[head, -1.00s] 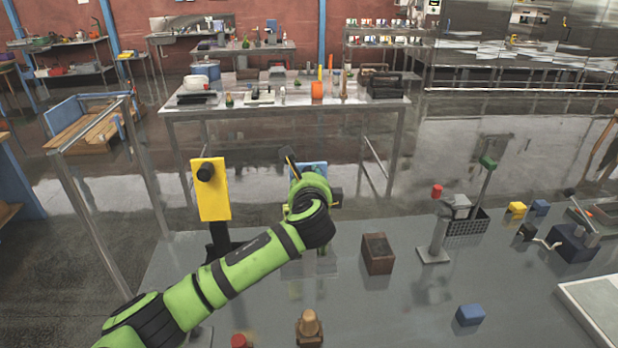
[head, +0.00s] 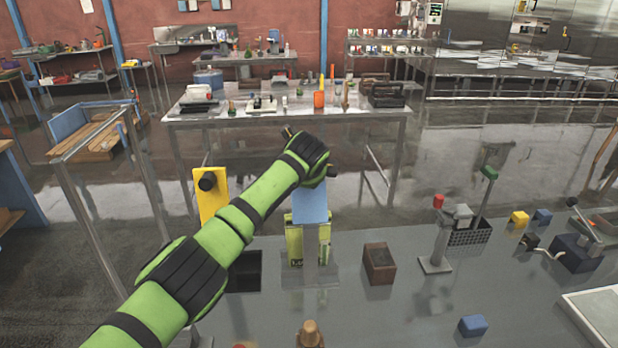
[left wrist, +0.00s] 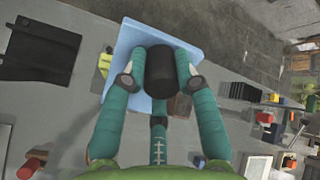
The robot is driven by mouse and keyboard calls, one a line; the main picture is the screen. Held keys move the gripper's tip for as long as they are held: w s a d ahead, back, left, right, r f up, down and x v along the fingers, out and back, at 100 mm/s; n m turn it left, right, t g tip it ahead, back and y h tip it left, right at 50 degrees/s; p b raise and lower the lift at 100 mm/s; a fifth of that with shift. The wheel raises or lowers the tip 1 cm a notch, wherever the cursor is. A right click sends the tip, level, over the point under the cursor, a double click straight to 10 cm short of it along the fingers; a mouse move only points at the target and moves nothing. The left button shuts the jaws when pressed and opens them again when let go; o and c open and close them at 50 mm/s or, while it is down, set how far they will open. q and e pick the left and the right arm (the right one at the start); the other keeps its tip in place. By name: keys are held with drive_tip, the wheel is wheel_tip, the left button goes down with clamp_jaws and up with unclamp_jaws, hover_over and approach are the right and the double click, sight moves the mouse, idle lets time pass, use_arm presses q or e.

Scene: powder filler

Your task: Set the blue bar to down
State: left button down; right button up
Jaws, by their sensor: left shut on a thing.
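The blue bar (head: 310,207) is a light blue flat plate below my left wrist in the head view. It stands upright above a light green box-like stand (head: 294,243). In the left wrist view the blue bar (left wrist: 128,42) lies behind a black round knob (left wrist: 160,85). My left gripper (left wrist: 160,62) has its two teal fingers on either side of this knob and is shut on it. In the head view my wrist hides the fingers and the bar's upper part. My right gripper is not in view.
A yellow plate (head: 213,194) with a black knob stands to the left of the blue bar. A brown block (head: 379,260) and a grey post (head: 437,240) stand to the right on the grey table (head: 400,305).

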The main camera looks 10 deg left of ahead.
use_arm(q)
drive_tip(key=shift+r, duration=0.25)
drive_tip(key=c, duration=1.1)
unclamp_jaws()
drive_tip(key=shift+o, duration=0.7)
drive_tip(key=shift+a, duration=0.1)
drive_tip(key=shift+f, duration=0.1)
drive_tip(key=shift+s, duration=0.1)
drive_tip(key=v, duration=1.2)
